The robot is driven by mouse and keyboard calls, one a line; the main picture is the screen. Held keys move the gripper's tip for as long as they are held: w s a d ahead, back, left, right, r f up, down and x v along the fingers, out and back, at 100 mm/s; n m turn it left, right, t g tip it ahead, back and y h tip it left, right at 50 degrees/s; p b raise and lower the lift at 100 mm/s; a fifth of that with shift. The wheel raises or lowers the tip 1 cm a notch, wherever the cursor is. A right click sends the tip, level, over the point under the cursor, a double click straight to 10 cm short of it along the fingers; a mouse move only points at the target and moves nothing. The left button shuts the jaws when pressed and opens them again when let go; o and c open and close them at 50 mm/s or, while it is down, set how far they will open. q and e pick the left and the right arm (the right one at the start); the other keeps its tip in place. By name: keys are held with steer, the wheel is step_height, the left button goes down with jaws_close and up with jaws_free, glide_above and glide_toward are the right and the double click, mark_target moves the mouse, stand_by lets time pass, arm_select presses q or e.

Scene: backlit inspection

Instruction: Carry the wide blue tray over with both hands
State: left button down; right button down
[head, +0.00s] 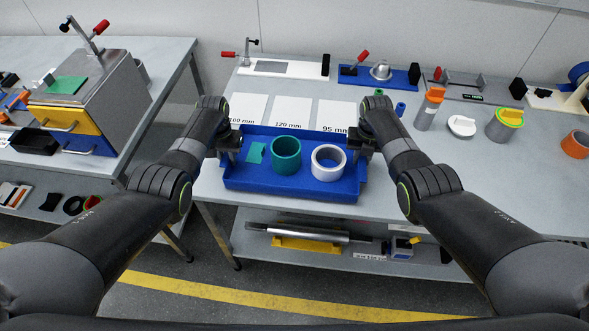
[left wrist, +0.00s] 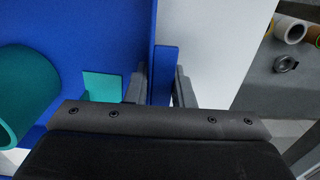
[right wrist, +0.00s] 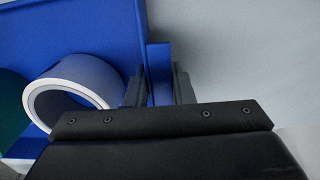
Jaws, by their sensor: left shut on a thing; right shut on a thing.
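The wide blue tray (head: 290,194) is at the front edge of the grey table in the head view. It holds a teal ring (head: 286,168), a white ring (head: 328,175) and a small teal square piece (head: 256,152). My left gripper (head: 229,150) is shut on the tray's left end; the left wrist view shows its fingers (left wrist: 160,88) on either side of a blue tab. My right gripper (head: 364,152) is shut on the right end, with its fingers (right wrist: 160,88) around a matching tab in the right wrist view. I cannot tell whether the tray touches the table.
White cards (head: 292,115) marked with sizes lie behind the tray. Clamps and a blue fixture (head: 400,75) stand along the back. An orange-capped cylinder (head: 430,108), a white disc (head: 461,126) and a green-yellow cup (head: 504,124) are at right. A left table holds a drawer box (head: 88,95).

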arm_select(q)
steer(key=shift+f+b, duration=0.35)
steer(key=shift+f, duration=0.1)
arm_select(e)
steer(key=shift+f, duration=0.5)
arm_select(q)
steer(key=c, duration=1.3)
jaws_free()
steer(key=shift+r, duration=0.15)
arm_select(e)
steer(key=c, duration=1.3)
jaws_free()
steer(key=shift+r, duration=0.15)
arm_select(q)
steer(key=shift+o, duration=0.2)
steer(key=shift+s, duration=0.1)
arm_select(e)
steer(key=shift+o, duration=0.2)
steer(key=shift+s, duration=0.1)
arm_select(q)
steer(key=shift+r, duration=0.45)
arm_select(e)
steer(key=shift+r, duration=0.1)
arm_select(q)
step_height(320, 180, up, 11)
arm_select(e)
step_height(320, 180, up, 12)
steer(key=shift+f, duration=0.2)
